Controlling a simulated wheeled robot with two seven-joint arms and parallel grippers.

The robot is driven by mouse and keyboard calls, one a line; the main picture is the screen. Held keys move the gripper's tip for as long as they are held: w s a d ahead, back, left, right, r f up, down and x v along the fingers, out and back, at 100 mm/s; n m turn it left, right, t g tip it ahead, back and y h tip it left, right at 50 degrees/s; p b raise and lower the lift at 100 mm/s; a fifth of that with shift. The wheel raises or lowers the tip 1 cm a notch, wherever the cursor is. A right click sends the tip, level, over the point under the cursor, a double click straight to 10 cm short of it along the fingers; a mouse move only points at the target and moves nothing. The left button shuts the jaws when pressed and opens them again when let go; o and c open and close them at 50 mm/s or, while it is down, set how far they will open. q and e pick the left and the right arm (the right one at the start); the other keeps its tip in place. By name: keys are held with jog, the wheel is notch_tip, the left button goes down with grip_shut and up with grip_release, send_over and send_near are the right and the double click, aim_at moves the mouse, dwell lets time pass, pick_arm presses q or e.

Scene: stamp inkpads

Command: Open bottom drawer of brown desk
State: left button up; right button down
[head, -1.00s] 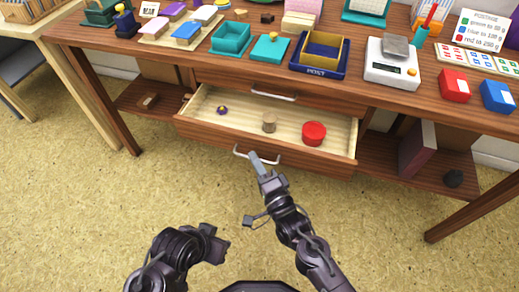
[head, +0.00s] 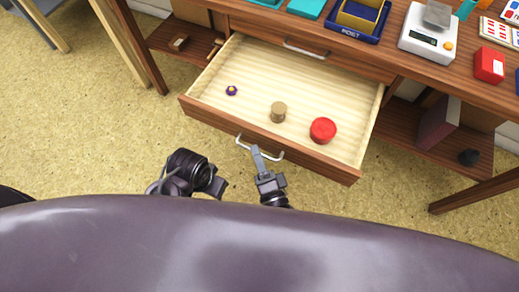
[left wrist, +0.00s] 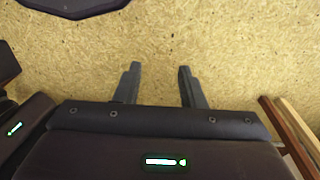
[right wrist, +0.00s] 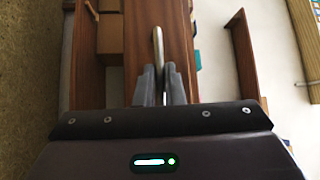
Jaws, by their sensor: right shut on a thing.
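The bottom drawer (head: 290,85) of the brown desk (head: 405,75) is pulled well out and shows its pale inside. Its silver handle (head: 243,142) is on the front panel. My right gripper (head: 256,153) is shut on the handle; in the right wrist view the handle (right wrist: 157,45) runs up from between the fingers. A small purple item (head: 231,90), a tan cylinder (head: 278,112) and a red round tin (head: 323,130) are in the drawer. My left gripper (left wrist: 158,80) is open and empty above the floor.
The upper drawer with its handle (head: 305,49) is closed. A scale (head: 428,36), an inkpad box (head: 360,18) and a red box (head: 489,65) stand on the desktop. A dark binder (head: 438,122) is on the lower shelf. The floor in front is clear.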

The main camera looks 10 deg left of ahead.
jog(key=c, duration=1.5)
grip_release()
